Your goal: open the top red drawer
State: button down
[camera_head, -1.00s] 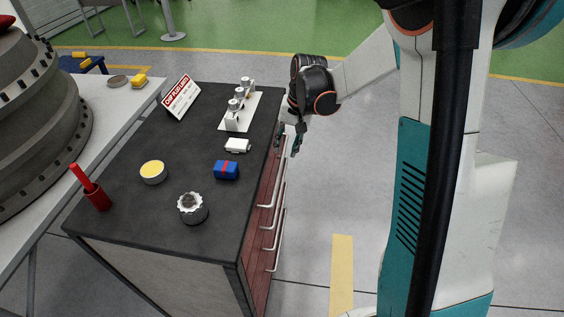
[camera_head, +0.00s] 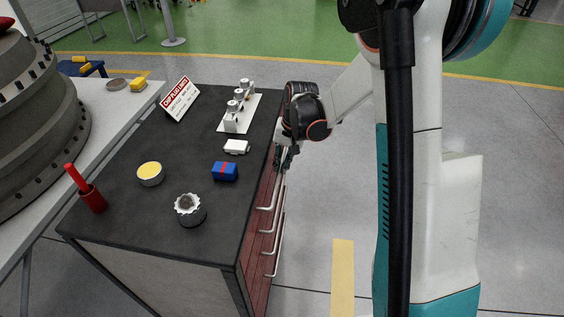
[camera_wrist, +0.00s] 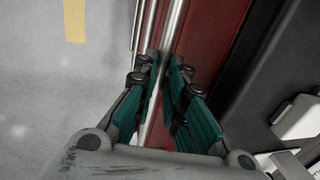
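The top red drawer (camera_head: 266,188) is in the side of the black-topped cabinet, and its front looks flush with the drawers below. Its long metal handle (camera_head: 275,192) runs along the front. My gripper (camera_head: 285,160) is at the far part of this handle, pointing down beside the cabinet's edge. In the wrist view my gripper (camera_wrist: 166,72) has its teal-padded fingers on either side of a metal handle bar (camera_wrist: 171,30), with the red drawer front (camera_wrist: 213,30) to the right. The fingers stand apart; firm contact with the bar cannot be made out.
More handles (camera_head: 270,252) lie below. The cabinet top (camera_head: 140,220) holds a blue box (camera_head: 225,171), a gear-like part (camera_head: 189,209), a yellow-filled tin (camera_head: 151,173), a red cup (camera_head: 93,199), a white item (camera_head: 236,146) and a sign (camera_head: 180,98). The floor (camera_head: 320,215) right of the cabinet is clear.

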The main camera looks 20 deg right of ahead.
jog(key=s+d, duration=0.6)
jog(key=d, duration=0.5)
jog(key=s+d+b, duration=0.1)
jog(key=s+d, duration=0.6)
jog(key=d, duration=0.5)
jog(key=shift+s, duration=0.2)
jog(key=shift+d, duration=0.1)
jog(key=c, duration=1.7)
grip_release()
jog(key=shift+o, duration=0.2)
jog(key=v, duration=1.2)
